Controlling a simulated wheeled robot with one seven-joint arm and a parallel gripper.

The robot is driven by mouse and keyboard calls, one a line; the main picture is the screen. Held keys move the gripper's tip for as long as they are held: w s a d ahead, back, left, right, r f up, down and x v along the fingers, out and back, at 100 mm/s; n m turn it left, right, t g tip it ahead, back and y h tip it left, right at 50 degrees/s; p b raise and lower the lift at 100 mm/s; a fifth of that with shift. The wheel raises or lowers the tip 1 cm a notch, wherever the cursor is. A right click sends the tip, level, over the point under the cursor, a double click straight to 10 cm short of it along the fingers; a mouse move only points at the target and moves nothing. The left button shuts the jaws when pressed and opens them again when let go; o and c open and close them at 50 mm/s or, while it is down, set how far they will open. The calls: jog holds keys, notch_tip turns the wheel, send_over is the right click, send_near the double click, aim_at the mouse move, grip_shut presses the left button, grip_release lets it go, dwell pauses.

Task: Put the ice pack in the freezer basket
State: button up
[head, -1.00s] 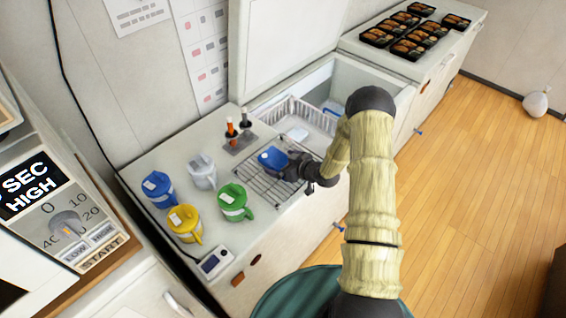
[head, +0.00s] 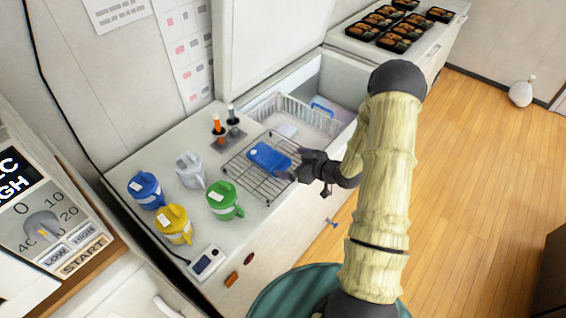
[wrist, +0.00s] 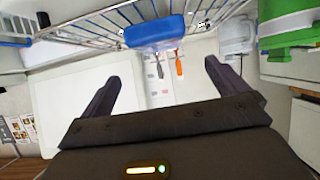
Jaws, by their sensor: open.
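The blue ice pack (head: 268,158) lies on the wire rack (head: 258,190) on the counter. It also shows at the top of the wrist view (wrist: 155,32). The freezer basket (head: 262,108) is a white slatted basket inside the open freezer behind the rack; a pale flat item (head: 286,130) lies in it. My gripper (head: 297,170) is just right of the ice pack, by the rack's right edge. In the wrist view its jaws (wrist: 163,82) are apart with nothing between them, and the pack is beyond them.
The raised freezer lid (head: 270,40) rises at the back.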

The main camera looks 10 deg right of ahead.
jog(key=shift+s+d+r, duration=0.4)
jog(key=shift+s, duration=0.1)
jog(key=shift+s, duration=0.15)
jog(key=s+r+m+g+h, duration=0.3)
jog(key=s+r+g+h, duration=0.15)
jog(key=r+h, duration=0.35)
jog(key=s+a+r+m+g, duration=0.1)
jog(key=s+a+r+m, duration=0.1)
jog(key=s, duration=0.5)
jog(key=s+a+r+m+g, duration=0.2)
jog(key=s+r, duration=0.3)
jog(key=s, duration=0.3)
jog(key=shift+a+r, duration=0.3)
jog(key=shift+a, duration=0.15)
